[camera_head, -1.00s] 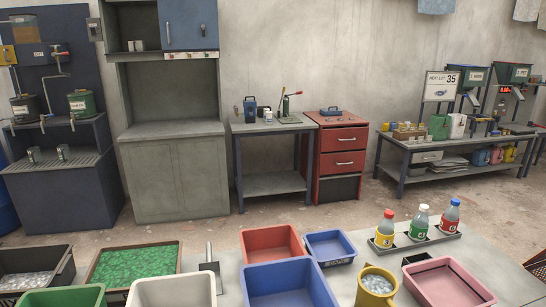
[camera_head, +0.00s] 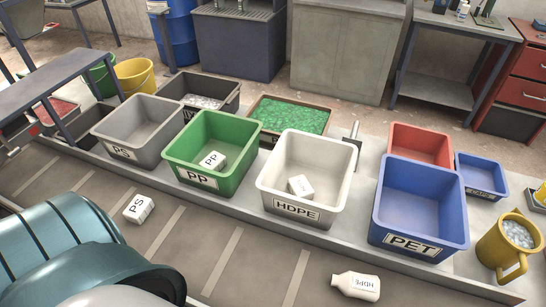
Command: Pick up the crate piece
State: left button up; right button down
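No piece in view is clearly a crate piece. A white block marked PS (camera_head: 139,208) lies on the belt at the left. A white bottle marked HDPE (camera_head: 356,286) lies on its side on the belt at the bottom right. A white block marked PP (camera_head: 212,160) is inside the green PP bin (camera_head: 185,153). A white piece (camera_head: 300,186) is inside the white HDPE bin (camera_head: 265,186). Neither of my grippers is in view.
A teal slotted drum (camera_head: 85,255) fills the lower left. Behind the dark belt (camera_head: 215,262) stand the grey PS bin (camera_head: 112,134), the blue PET bin (camera_head: 400,222) and a yellow mug (camera_head: 494,247). The belt between the two loose pieces is clear.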

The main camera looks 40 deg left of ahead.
aim_at(140, 207)
jog(key=k+j+u, duration=0.2)
jog(key=u, duration=0.3)
jog(key=k+j+u, duration=0.15)
jog(key=j+u, duration=0.35)
jog(key=k+j+u, duration=0.1)
jog(key=j+u, duration=0.25)
jog(key=u, duration=0.15)
